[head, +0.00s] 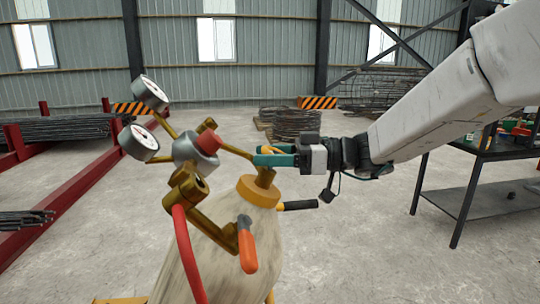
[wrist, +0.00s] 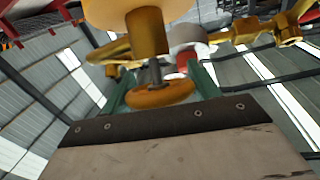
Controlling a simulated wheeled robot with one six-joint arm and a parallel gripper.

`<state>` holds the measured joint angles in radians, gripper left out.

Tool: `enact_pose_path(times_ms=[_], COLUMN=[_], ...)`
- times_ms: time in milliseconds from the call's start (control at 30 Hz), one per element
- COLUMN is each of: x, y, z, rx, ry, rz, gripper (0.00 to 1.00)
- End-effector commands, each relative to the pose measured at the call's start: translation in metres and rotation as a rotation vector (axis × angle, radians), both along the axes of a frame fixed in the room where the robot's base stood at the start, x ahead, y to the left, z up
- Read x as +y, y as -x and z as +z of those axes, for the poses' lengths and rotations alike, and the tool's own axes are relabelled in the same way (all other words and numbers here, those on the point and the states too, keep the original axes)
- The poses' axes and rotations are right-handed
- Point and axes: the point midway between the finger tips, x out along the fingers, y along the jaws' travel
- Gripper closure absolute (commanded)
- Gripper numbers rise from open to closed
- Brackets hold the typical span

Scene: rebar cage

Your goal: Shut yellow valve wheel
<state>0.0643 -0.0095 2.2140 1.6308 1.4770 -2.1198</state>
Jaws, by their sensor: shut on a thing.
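The yellow valve wheel (wrist: 160,95) sits on the valve stem of a tall pale gas cylinder (head: 215,255). In the wrist view it is an orange-yellow disc between my two teal fingers. In the head view most of it is hidden behind the fingers, with only a small yellow edge (head: 268,150) showing. My gripper (head: 264,159) reaches in from the right and is shut on the wheel's rim; it also shows in the wrist view (wrist: 162,88). The brass regulator (head: 188,148) with a red knob (head: 208,142) is just left of my fingers.
Two round gauges (head: 138,142) stick out left of the regulator. A dark table (head: 468,200) stands at the right. Red racks (head: 75,185) with rebar are at the left.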

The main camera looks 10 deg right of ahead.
Motion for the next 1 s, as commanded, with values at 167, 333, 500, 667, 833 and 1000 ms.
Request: enact_pose_path(times_ms=[167, 333, 500, 667, 833, 1000], x=[0.0000, -0.0007, -0.0012, -0.0021, -0.0032, -0.0040], y=[-0.0001, -0.0019, -0.0035, -0.0048, -0.0063, -0.0070], z=[0.0005, 0.0001, -0.0003, -0.0009, -0.0016, -0.0021], rx=[0.065, 0.136, 0.202, 0.257, 0.302, 0.330], ry=[0.001, 0.000, 0.001, 0.001, 0.001, 0.002], rz=[-0.137, -0.282, -0.418, -0.529, -0.620, -0.679], gripper=[0.62, 0.62, 0.62, 0.62, 0.62, 0.62])
